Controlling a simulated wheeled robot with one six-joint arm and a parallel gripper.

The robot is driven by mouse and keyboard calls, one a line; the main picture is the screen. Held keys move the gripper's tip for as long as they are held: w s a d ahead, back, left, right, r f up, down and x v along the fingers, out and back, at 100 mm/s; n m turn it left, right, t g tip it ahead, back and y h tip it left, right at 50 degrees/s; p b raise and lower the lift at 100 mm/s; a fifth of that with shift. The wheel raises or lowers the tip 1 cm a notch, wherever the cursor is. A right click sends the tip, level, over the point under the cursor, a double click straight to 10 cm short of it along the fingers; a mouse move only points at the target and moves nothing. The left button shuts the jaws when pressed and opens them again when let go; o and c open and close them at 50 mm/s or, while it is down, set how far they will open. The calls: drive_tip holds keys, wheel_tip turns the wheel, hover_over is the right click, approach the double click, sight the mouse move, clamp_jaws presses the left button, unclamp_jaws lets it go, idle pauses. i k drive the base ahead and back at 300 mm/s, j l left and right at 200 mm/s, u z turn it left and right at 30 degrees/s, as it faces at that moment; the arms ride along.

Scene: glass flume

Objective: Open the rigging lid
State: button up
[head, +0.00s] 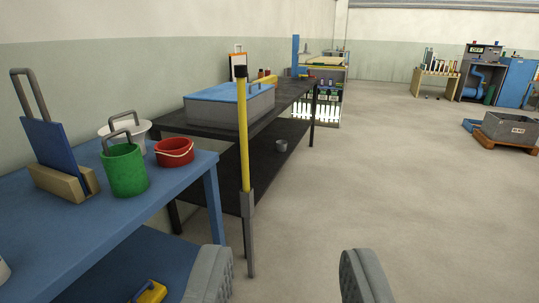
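A grey box (240,108) with a flat blue lid (222,92) stands on the black table, left of the picture's middle. The lid lies shut on the box, and a small bar handle shows at its right side. No label can be read on it, so I cannot tell for sure that it is the rigging lid. My gripper (288,275) is at the bottom of the view, its two grey fingers wide apart with only floor between them. It is well short of the box and touches nothing.
A yellow-and-grey post (245,140) stands upright in front of the black table (285,101). The blue table (75,225) at left holds a green bucket (125,172), a red bucket (174,154) and a blue board in a wooden block (58,185).

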sight(226, 92)
drive_tip(key=i+u, duration=0.2)
drive_tip(key=i, duration=0.4)
drive_tip(key=i+l+u, duration=0.2)
drive_tip(key=i, duration=0.35)
drive_tip(key=i+l+u, duration=0.1)
drive_tip(key=i+l, duration=0.45)
drive_tip(key=i, duration=0.25)
drive_tip(key=i+l, duration=0.65)
drive_tip(key=i+j+u, duration=0.05)
drive_tip(key=i, duration=0.05)
